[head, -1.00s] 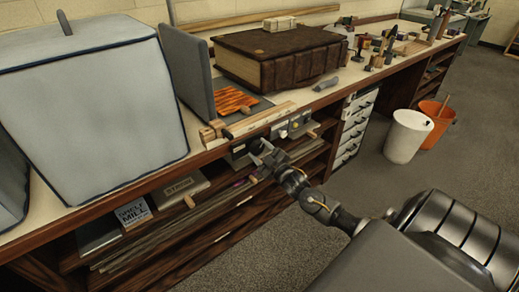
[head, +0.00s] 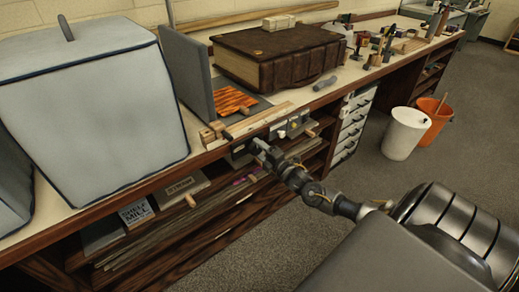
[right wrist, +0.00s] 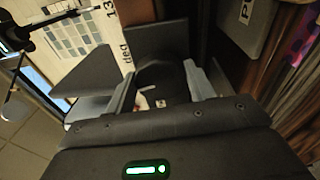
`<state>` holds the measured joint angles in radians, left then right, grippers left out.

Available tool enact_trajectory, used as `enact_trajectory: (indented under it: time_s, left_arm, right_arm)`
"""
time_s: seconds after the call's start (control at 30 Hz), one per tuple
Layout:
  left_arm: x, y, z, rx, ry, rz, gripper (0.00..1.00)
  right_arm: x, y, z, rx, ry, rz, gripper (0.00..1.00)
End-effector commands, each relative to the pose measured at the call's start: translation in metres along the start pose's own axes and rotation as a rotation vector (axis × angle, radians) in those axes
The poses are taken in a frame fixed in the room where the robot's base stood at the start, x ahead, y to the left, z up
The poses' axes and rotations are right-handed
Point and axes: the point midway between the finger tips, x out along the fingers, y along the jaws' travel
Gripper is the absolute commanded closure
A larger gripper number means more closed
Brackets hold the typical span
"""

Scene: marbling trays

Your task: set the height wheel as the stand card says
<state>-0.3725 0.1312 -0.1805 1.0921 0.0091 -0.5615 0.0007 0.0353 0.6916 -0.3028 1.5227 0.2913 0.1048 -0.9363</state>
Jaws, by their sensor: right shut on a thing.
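My right gripper (head: 260,147) is at the front edge of the bench, by the small fittings below the wooden bar. In the right wrist view its two grey fingers (right wrist: 160,88) stand on either side of a dark, rounded part, which looks like the height wheel (right wrist: 165,72), and are shut on it. The fingers and shadow hide much of the wheel, and I cannot read its setting. A white strip (right wrist: 121,42) with printed characters lies just beyond it. I cannot make out which card is the stand card. My left gripper is not in view.
A large grey covered box (head: 95,110) stands at left on the bench. A thick brown book (head: 270,62) lies behind the wooden bar (head: 258,120). Shelves below hold boards and a lettered card (head: 136,212). White (head: 405,133) and orange (head: 436,118) bins stand on open floor.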

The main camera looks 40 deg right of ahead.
Motion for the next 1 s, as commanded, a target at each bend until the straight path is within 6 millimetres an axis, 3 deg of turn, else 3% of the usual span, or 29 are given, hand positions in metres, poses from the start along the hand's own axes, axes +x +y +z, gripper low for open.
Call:
enact_trajectory:
  time_s: [0.4,1.0]
  left_arm:
    - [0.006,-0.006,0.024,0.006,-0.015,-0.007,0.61]
    - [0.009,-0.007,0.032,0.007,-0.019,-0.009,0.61]
  right_arm:
    - [0.000,0.002,0.001,-0.238,0.018,-0.014,0.69]
    - [0.001,0.002,0.000,-0.293,0.022,-0.016,0.69]
